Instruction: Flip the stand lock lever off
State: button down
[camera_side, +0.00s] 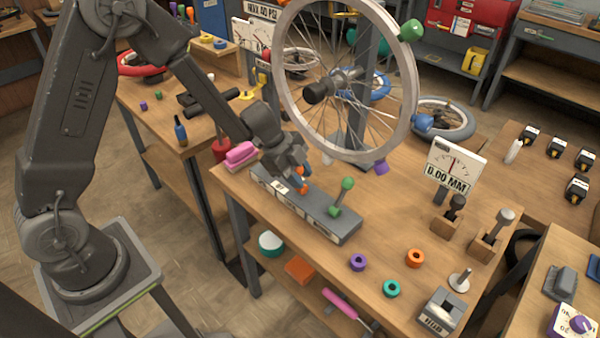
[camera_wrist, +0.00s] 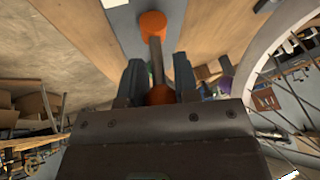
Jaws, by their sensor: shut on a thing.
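A grey block (camera_side: 310,212) on the workbench carries two levers. The orange lever (camera_side: 301,187) stands near its left end and the green lever (camera_side: 342,198) farther right, leaning a little right. Labels on the block are too small to read, so I cannot tell which lever is the stand lock. My gripper (camera_side: 300,168) is down at the orange lever, shut on its upper end. In the wrist view, the orange ball (camera_wrist: 160,95) lies between my two fingers (camera_wrist: 158,62), and a metal rod runs from it to an orange base piece (camera_wrist: 152,25). The fingers partly hide the lever.
A spoked wheel (camera_side: 407,100) stands upright just behind and right of my gripper. A gauge (camera_side: 455,165) reads 0.00 MM. A pink item (camera_side: 240,156) lies left of the block. Purple (camera_side: 358,262), teal (camera_side: 391,288) and orange (camera_side: 415,257) rings lie toward the front.

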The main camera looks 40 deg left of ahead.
jog(key=shift+s+d, duration=0.1)
jog(key=shift+s, duration=0.15)
dwell(0.3)
jog(key=c, duration=0.9)
grip_release()
jog(key=shift+t, duration=0.3)
jog(key=v, duration=1.4)
jog(key=shift+w+f, duration=0.1)
